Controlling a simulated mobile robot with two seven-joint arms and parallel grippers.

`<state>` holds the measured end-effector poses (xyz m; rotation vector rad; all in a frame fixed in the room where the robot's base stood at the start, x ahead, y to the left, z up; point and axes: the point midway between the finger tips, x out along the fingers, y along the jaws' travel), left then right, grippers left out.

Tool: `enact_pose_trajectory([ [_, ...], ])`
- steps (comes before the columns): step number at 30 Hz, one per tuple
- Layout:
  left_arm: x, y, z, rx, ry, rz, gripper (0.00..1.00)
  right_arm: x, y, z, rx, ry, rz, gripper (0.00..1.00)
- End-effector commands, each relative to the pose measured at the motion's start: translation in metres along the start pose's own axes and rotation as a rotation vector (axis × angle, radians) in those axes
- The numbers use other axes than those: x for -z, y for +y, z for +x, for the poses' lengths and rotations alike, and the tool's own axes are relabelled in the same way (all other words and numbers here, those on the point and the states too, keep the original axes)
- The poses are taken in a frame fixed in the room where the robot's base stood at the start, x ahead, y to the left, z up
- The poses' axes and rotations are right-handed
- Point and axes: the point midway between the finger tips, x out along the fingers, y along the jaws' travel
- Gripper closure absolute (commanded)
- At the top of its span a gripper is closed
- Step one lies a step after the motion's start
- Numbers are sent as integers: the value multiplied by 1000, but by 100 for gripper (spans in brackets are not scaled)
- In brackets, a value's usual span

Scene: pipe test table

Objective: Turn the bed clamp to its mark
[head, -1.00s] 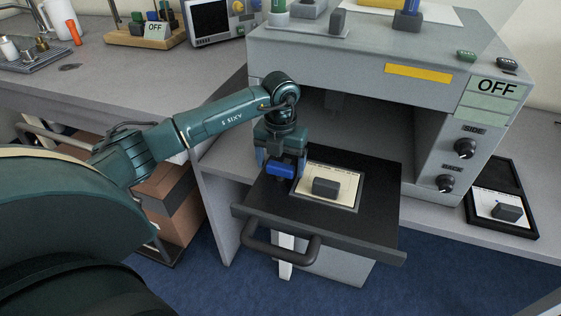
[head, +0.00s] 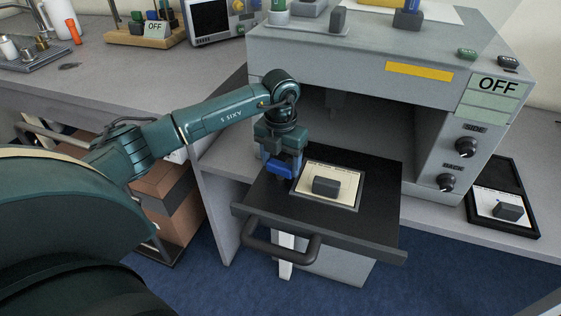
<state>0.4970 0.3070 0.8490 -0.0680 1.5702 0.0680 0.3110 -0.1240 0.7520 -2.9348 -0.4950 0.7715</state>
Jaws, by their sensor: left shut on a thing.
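The blue bed clamp (head: 280,169) sits at the back left corner of the pulled-out black bed (head: 375,229), beside the cream card. My left gripper (head: 282,158) points down and is shut on the blue clamp from above. The gripper's fingers hide part of the clamp. I cannot make out the clamp's mark. My right gripper is not in view.
A grey block (head: 326,186) sits on the cream card (head: 342,203) to the right of my gripper. The grey machine housing (head: 330,50), with an OFF sign (head: 497,87), overhangs the bed's back. A dark handle (head: 283,248) projects from the front.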

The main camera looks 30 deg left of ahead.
Motion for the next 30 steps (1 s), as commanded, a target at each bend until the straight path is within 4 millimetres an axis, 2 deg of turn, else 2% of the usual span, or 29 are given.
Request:
enact_pose_trajectory([
  [18, -1, 0, 0, -1, -3, 567, 59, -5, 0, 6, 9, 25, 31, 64],
  [25, -1, 0, 0, 0, -3, 786, 59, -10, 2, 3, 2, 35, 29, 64],
  [30, 0, 0, 0, -1, -2, 947, 59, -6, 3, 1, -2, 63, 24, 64],
])
